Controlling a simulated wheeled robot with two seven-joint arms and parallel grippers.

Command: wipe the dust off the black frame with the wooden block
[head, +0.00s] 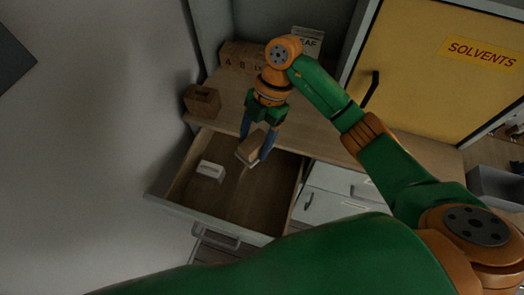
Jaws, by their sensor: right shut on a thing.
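My right gripper (258,143) points down over the open drawer. It is shut on a tan wooden block (249,150), which is tilted between the fingers. The block is small in the picture, and I cannot tell exactly how far it is above the drawer floor. A dark panel (12,62) on the pale wall is cut off by the left edge of the view. I cannot tell whether it is the black frame, and no dust shows on it. My left gripper is not in view.
The open drawer (172,205) holds a small whitish block (210,171). A brown wooden box (202,100) stands on the counter (232,92) at its left end. Behind are a lettered wooden block (240,56) and a yellow SOLVENTS cabinet (420,65). The pale wall area at left is clear.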

